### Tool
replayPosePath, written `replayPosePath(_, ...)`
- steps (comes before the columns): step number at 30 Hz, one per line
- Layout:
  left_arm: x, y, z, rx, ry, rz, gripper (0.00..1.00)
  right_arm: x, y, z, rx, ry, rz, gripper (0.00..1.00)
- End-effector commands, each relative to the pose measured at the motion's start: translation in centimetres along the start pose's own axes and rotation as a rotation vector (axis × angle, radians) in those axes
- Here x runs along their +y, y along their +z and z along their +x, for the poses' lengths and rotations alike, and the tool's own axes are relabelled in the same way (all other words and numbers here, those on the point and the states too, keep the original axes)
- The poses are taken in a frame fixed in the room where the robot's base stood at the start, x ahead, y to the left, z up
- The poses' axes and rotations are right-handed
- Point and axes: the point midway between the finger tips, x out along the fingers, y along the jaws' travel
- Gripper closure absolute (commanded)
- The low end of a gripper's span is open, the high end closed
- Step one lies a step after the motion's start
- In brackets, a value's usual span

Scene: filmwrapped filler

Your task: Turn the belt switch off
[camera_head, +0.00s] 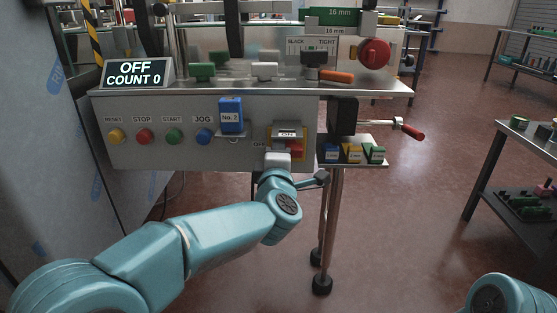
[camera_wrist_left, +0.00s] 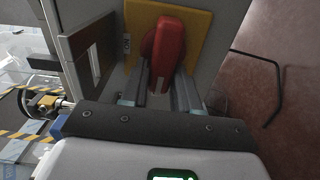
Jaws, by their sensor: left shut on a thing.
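The belt switch is a red handle (camera_head: 296,147) on a yellow plate (camera_head: 301,132) at the right of the grey control panel (camera_head: 190,152). An "ON" label sits above the handle, and "OFF" is printed left of the plate. In the wrist view the red handle (camera_wrist_left: 166,45) stands out from the yellow plate (camera_wrist_left: 201,25), between my left fingers. My left gripper (camera_head: 281,152) is at the switch and shut on the handle, hiding part of it. A display (camera_head: 137,74) reads "OFF COUNT 0". My right arm shows at the bottom right; its gripper is out of view.
Reset, stop, start and jog buttons (camera_head: 204,136) line the panel's left. A blue "No. 2" block (camera_head: 231,115) hangs beside the switch. A shelf (camera_head: 345,163) with small coloured blocks and a red-handled crank (camera_head: 411,131) are close on the right. Open floor lies beyond.

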Motion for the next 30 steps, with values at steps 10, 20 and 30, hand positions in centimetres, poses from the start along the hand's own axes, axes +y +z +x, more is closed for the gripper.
replayPosePath(10,-0.07,0.05,0.0,-0.001,0.0,-0.05,1.0,0.17,-0.36,0.57,0.013,-0.001,-0.004,0.51)
replayPosePath(20,-0.04,0.05,0.0,-0.001,0.0,-0.052,0.66,0.16,-0.37,0.55,0.013,-0.001,-0.004,0.51)
replayPosePath(30,-0.05,0.03,-0.05,0.0,0.0,-0.05,0.49,0.16,-0.36,0.54,0.013,-0.001,-0.004,0.51)
